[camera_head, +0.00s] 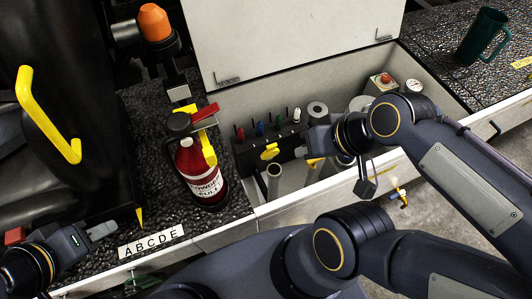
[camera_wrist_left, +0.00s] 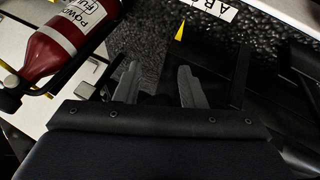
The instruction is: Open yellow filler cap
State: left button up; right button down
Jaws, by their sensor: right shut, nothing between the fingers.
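A yellow cap-like part (camera_head: 270,151) sits on the front of a black block in the open compartment; I cannot tell whether it is the filler cap. My right gripper (camera_head: 312,150) reaches over the compartment from the right, just right of that part. It is shut and appears empty, with a small yellow piece by its tip. My left gripper (camera_head: 104,230) is low at the left, beside the lettered strip. In the left wrist view its two grey fingers (camera_wrist_left: 160,84) stand apart with nothing between them.
A red bottle (camera_head: 201,172) stands in a black holder left of the compartment; it also shows in the left wrist view (camera_wrist_left: 65,40). The pale lid (camera_head: 290,40) is raised. A yellow handle (camera_head: 50,115) is at left, a green mug (camera_head: 482,38) at far right.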

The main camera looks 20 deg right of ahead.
aim_at(272, 151)
jog(key=k+j+z, duration=0.15)
jog(key=j, duration=0.2)
jog(key=k+j+z, duration=0.1)
jog(key=z, duration=0.15)
jog(key=j+z, duration=0.1)
jog(key=z, duration=0.2)
jog(key=k, duration=0.05)
